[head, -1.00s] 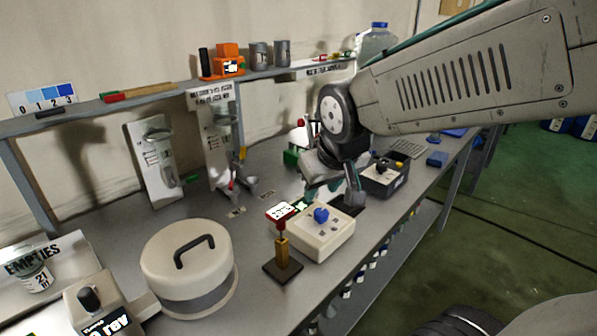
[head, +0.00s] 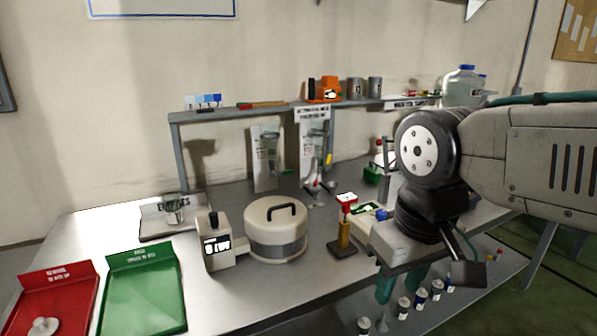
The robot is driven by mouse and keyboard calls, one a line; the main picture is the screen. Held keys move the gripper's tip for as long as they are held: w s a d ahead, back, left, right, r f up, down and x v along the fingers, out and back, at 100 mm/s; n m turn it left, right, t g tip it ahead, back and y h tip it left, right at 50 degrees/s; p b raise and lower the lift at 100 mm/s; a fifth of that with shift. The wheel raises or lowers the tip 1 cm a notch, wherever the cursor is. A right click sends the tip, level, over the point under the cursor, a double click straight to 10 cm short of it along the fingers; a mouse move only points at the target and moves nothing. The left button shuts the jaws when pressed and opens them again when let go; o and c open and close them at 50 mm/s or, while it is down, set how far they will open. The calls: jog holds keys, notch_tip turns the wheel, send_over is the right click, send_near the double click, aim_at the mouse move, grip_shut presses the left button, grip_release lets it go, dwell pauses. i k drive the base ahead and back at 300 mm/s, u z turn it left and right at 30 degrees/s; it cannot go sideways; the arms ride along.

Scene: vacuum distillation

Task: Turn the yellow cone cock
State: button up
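A small yellow part (head: 329,160), which looks like the yellow cock, shows on the glassware by the right-hand white upright panel (head: 306,160) at the back of the bench. It is too small to read which way it is turned. My gripper (head: 398,290) hangs at the front edge of the bench, right of the middle, with its teal fingers pointing down. The fingers look apart, with nothing seen between them. It is well to the right and in front of the yellow part, not touching it.
A brass post with a red top (head: 344,232) stands left of my gripper. A lidded round pot (head: 277,232) and a grey device (head: 217,245) stand further left. A green tray (head: 146,290) and a red tray (head: 55,305) lie front left. A shelf (head: 250,113) runs above the bench.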

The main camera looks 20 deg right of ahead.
aim_at(330, 157)
jog(key=u, duration=0.3)
jog(key=k, duration=0.65)
jog(key=z, duration=0.8)
jog(key=i, duration=1.4)
jog(key=u, duration=0.25)
